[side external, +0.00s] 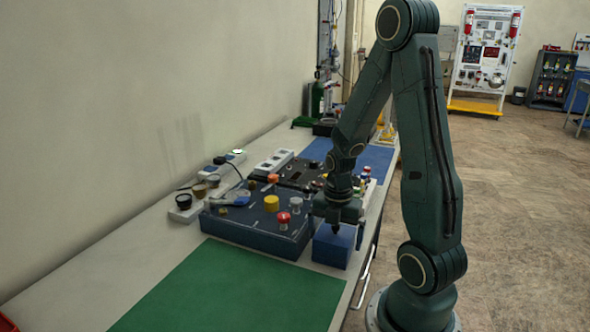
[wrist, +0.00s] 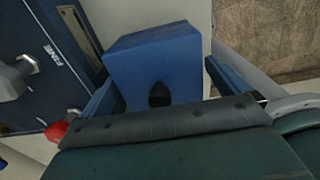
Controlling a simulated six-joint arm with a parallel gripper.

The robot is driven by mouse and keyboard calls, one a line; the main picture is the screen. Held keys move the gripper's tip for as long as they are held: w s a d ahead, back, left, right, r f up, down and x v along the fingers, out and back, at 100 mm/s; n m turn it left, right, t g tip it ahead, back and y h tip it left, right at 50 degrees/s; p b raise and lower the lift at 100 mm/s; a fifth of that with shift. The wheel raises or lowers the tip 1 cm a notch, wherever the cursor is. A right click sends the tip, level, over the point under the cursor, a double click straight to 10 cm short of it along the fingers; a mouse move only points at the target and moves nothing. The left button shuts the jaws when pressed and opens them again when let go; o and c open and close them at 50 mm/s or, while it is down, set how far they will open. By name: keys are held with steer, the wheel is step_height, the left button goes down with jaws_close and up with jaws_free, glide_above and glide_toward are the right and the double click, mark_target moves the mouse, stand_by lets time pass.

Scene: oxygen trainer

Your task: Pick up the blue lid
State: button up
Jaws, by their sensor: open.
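The blue lid (side external: 333,247) looks like a blue block on the bench, just right of the dark blue control panel. In the wrist view the lid (wrist: 150,58) fills the middle, with a dark knob (wrist: 159,95) on it. My gripper (side external: 339,226) is directly over the lid, pointing down. In the wrist view the fingers of my gripper (wrist: 162,78) are open, one on each side of the lid. I cannot tell whether they touch it. The lid's far underside is hidden.
The control panel (side external: 255,232) with red, yellow and grey knobs stands close to the left of the lid. A green mat (side external: 235,290) lies clear in front. The bench's right edge is close by. More devices and a blue mat (side external: 365,157) are behind.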

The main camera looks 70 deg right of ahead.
stand_by(0.3)
steer(key=c, duration=0.9)
steer(key=shift+r, duration=0.15)
step_height(320, 180, up, 20)
steer(key=shift+f, duration=0.1)
stand_by(0.4)
stand_by(0.4)
